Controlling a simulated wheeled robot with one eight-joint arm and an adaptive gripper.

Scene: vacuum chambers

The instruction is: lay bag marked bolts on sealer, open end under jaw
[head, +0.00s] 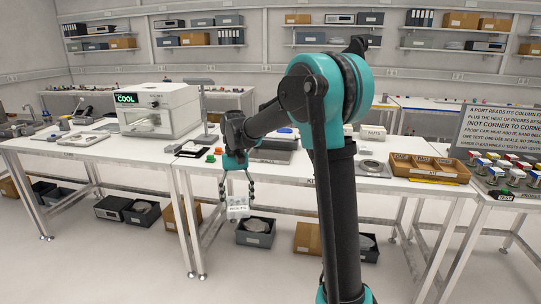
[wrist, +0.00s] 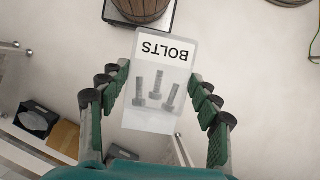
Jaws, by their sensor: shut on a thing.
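A clear flat bag marked BOLTS (wrist: 155,112) hangs between the fingers of my gripper (wrist: 157,82) in the wrist view, its label upside down and several grey bolts pictured below it. In the head view my gripper (head: 237,188) points down, with the bag (head: 238,208) at its fingertips. The bag is in the air in front of the table's front edge, below the tabletop. I cannot surely pick out the sealer; a low grey device (head: 271,152) on the table is partly hidden behind my arm. Which end of the bag is open is not clear.
A wooden tray (head: 438,170) stands right. Bins (head: 256,231) and boxes sit on the floor below. A brown barrel (wrist: 142,9) shows in the wrist view.

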